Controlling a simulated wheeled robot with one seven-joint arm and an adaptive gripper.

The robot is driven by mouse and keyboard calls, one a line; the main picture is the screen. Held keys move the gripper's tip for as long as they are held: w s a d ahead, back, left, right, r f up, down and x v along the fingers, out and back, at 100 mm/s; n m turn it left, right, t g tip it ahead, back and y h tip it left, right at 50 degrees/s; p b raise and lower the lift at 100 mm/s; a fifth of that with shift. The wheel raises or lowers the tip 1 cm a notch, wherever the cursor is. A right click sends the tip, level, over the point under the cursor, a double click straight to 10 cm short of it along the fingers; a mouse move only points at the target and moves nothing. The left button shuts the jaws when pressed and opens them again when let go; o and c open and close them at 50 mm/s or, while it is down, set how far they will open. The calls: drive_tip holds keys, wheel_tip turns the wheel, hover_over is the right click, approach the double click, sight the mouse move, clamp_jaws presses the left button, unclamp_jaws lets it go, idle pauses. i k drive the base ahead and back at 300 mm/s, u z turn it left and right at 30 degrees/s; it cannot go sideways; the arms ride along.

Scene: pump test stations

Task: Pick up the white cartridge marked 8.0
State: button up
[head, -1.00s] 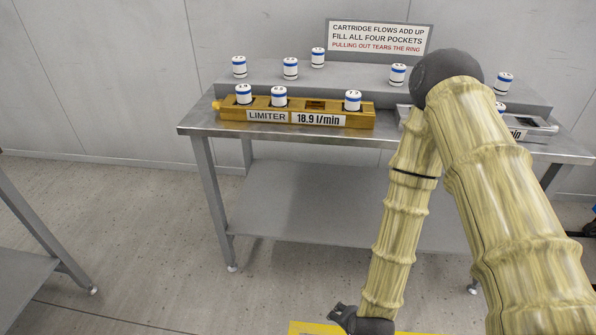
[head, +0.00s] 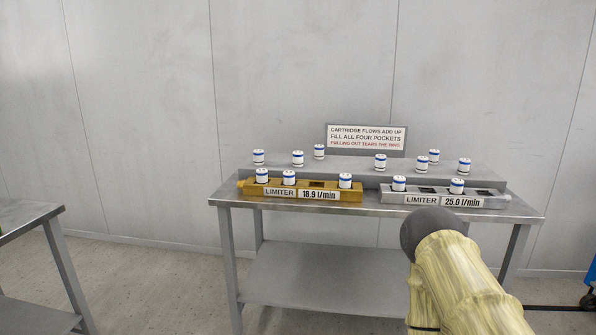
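Several white cartridges with blue bands stand on the raised grey shelf at the back of the table, among them one at far left (head: 258,157), one near the middle (head: 380,162) and one at right (head: 464,166). Their markings are too small to read, so I cannot tell which is 8.0. Three more cartridges sit in the yellow limiter block (head: 332,195) marked 18.9 l/min, and two in the grey limiter block (head: 386,197) marked 25.0 l/min. My arm shows at the lower right, in front of the table. My gripper is out of view.
The metal table (head: 226,201) has a lower shelf (head: 320,280) that is empty. A sign (head: 365,139) stands behind the cartridges. Another table (head: 30,217) is at the left edge, with open floor between. A blue object (head: 589,275) is at the right edge.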

sight(297, 155)
drive_tip(key=u, duration=0.15)
drive_tip(key=k, duration=0.3)
drive_tip(key=z, duration=0.8)
drive_tip(key=i, duration=1.6)
drive_tip(key=u, duration=1)
